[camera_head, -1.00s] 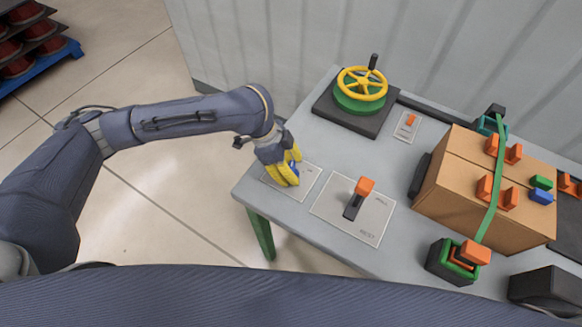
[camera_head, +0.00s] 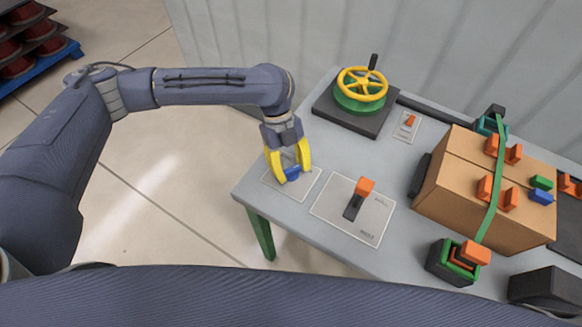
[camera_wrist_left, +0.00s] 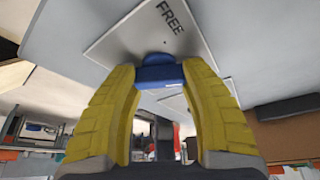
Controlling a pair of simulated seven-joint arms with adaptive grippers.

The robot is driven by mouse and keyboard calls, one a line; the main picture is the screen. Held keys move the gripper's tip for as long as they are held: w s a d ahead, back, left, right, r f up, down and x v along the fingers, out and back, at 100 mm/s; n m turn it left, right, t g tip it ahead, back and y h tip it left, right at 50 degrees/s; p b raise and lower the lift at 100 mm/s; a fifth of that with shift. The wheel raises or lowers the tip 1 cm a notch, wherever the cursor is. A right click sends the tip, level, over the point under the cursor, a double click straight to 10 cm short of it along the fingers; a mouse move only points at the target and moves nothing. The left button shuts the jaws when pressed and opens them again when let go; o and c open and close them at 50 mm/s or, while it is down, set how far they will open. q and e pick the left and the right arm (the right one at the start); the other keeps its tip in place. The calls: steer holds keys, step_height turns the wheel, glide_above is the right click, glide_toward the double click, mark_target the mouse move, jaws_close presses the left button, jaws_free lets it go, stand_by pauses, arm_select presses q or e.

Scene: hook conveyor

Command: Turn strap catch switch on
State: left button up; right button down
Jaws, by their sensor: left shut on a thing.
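A blue switch handle (camera_head: 292,174) sits on a small pale plate (camera_head: 309,182) at the left end of the grey table. My left gripper (camera_head: 288,175) has its yellow fingers on either side of the handle and is shut on it. In the left wrist view the blue handle (camera_wrist_left: 160,75) is between the two fingertips (camera_wrist_left: 160,80). The plate (camera_wrist_left: 125,38) there carries the word FREE; its other lettering is not visible. My right gripper is not in view.
An orange-tipped lever (camera_head: 359,194) stands on a larger plate close to the right. A yellow handwheel (camera_head: 362,84) is at the back. A strapped cardboard box (camera_head: 445,190) stands to the right, with a green-and-black block (camera_head: 447,262) in front of it.

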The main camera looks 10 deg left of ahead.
arm_select(q)
steer(key=shift+s+d+m+g+y, duration=0.15)
steer(key=shift+m+g+y, duration=0.25)
steer(key=shift+m, duration=1.1)
steer(key=o, duration=1.2)
steer(key=v, duration=1.2)
steer(key=shift+d, duration=0.1)
